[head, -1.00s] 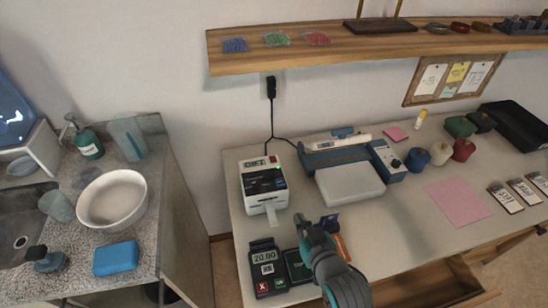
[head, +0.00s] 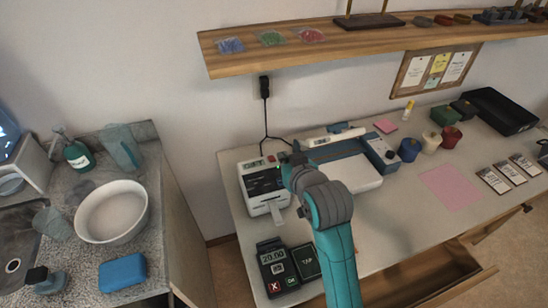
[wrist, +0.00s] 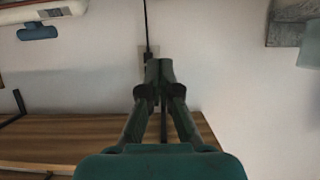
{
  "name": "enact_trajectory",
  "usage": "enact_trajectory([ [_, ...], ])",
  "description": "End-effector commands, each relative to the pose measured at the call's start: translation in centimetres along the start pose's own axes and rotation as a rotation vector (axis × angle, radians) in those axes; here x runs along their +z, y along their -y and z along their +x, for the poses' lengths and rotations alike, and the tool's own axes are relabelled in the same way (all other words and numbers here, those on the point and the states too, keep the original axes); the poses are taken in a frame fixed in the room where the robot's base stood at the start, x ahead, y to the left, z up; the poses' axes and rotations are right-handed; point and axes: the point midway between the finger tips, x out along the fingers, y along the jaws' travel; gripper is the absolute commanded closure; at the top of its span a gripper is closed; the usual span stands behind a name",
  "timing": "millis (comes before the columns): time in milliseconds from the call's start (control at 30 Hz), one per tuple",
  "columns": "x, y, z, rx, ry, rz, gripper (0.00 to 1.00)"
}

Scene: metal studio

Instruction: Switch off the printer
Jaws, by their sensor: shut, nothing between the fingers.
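The printer (head: 252,180) is a small white box with a dark front panel at the left end of the desk in the head view. A paper strip (head: 277,214) hangs from its front. A small red switch (head: 272,158) shows on its top, near the back right corner. My gripper (head: 291,156) is shut and empty, close to the right of that switch; I cannot tell whether it touches the printer. In the wrist view my shut gripper (wrist: 160,66) stands against the wall, with the black cord behind it. The printer cannot be made out there.
A wall socket (head: 264,88) with a black cord is behind the printer. The wooden shelf (head: 225,65) overhangs the desk's back. A card terminal (head: 272,268) stands in front, and a white-and-blue machine (head: 375,155) to the right, partly behind my arm.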

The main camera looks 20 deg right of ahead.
Motion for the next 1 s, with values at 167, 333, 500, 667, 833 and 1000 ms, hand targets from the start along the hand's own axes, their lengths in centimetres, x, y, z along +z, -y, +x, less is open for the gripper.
enact_trajectory([
  [167, 0.0, 0.0, 0.0, 0.000, 0.000, 0.000, 1.00],
  [333, 0.0, 0.0, 0.5, 0.000, 0.000, 0.000, 1.00],
  [500, 0.1, 0.0, 2.7, 0.000, 0.001, 0.000, 1.00],
  [667, 0.0, 0.0, 5.7, 0.000, 0.001, 0.000, 1.00],
  [833, 0.0, 0.0, 8.9, 0.000, 0.000, 0.000, 1.00],
  [1000, 1.7, 0.0, 10.4, 0.000, 0.004, 0.000, 1.00],
])
